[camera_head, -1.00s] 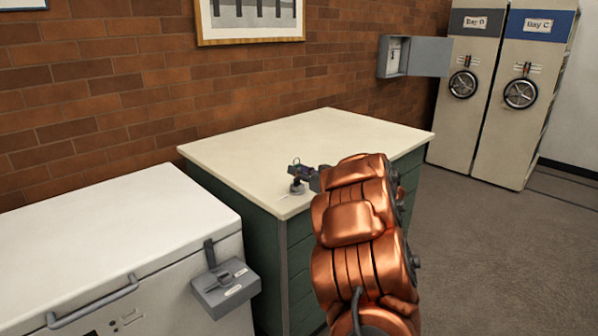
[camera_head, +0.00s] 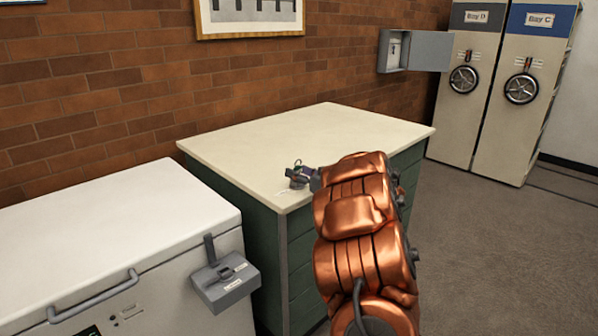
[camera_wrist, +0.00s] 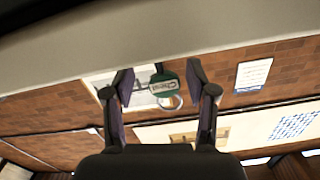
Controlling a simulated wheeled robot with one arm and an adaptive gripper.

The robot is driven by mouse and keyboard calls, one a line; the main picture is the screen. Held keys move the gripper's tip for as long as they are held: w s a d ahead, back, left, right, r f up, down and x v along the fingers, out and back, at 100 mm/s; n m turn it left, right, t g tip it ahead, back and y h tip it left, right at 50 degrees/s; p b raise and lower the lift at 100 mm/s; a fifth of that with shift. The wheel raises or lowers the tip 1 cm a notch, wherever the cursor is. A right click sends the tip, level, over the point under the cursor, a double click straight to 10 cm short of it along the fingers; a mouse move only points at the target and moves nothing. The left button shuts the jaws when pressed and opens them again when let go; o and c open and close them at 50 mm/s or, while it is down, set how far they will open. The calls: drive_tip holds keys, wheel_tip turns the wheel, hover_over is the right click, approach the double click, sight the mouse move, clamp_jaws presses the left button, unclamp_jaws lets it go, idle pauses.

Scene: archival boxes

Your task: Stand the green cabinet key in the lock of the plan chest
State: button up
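The green cabinet key (camera_wrist: 164,87) shows in the wrist view between my two fingers, with a label on its bow and a metal ring. Its narrow end points up the picture toward a pale surface. My gripper (camera_wrist: 161,84) has its fingers apart, with a gap on each side of the key. In the head view my gripper (camera_head: 303,177) is low over the near part of the top of the plan chest (camera_head: 310,140), a green chest with a cream top. The lock is too small and covered there to tell how far the key is in it.
A white freezer (camera_head: 110,225) with a grey latch box (camera_head: 226,280) stands at the left. A grey wall cabinet (camera_head: 428,52) hangs open on the brick wall. Shelving bays with handwheels (camera_head: 521,88) stand at the back right. Most of the chest top is clear.

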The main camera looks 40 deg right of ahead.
drive_tip(key=shift+r, duration=0.3)
drive_tip(key=shift+s, duration=0.1)
drive_tip(key=shift+s, duration=0.3)
drive_tip(key=s, duration=1.1)
drive_tip(key=shift+s+a, duration=0.15)
